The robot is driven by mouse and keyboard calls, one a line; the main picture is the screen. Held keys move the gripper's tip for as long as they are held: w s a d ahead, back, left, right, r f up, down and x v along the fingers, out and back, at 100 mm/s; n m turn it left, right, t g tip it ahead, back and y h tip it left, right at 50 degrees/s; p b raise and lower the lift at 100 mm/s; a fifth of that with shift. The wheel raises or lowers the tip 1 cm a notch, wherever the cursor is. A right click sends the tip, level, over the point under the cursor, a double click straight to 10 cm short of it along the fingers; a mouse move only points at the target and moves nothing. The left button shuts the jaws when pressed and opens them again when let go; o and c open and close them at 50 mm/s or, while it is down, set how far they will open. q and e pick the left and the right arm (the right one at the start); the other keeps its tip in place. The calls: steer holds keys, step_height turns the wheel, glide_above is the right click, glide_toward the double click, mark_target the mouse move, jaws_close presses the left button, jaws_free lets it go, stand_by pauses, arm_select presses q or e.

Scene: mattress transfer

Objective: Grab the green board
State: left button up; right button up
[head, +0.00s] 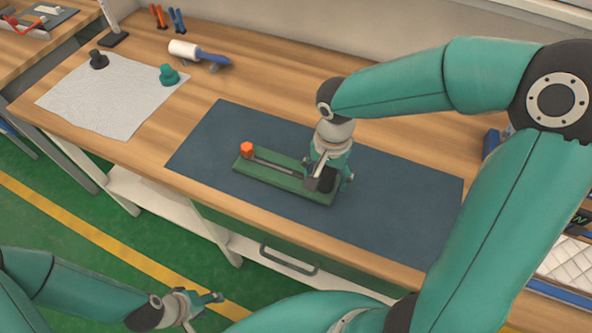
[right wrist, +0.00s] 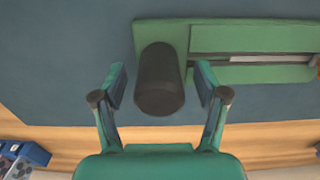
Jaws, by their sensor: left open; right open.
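The green board (head: 250,178) lies flat on the dark blue mat. It has a metal strip along its middle, an orange-red knob (head: 247,149) at its left end and a black cylinder at its right end. My right gripper (head: 326,182) is over that right end and hides part of it. In the right wrist view the open fingers (right wrist: 161,82) stand on either side of the black cylinder (right wrist: 159,85), with gaps visible; the board (right wrist: 255,40) extends to the right. My left gripper (head: 203,305) is open and empty, in front of the bench at lower left.
The dark blue mat (head: 215,135) lies on the wooden bench (head: 270,75). A white-and-blue roller (head: 198,52) lies behind. The mat right of the board is bare.

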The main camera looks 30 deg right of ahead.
steer(key=shift+f, duration=0.4)
jaws_close()
steer(key=shift+r, duration=0.1)
steer(key=shift+r, duration=0.15)
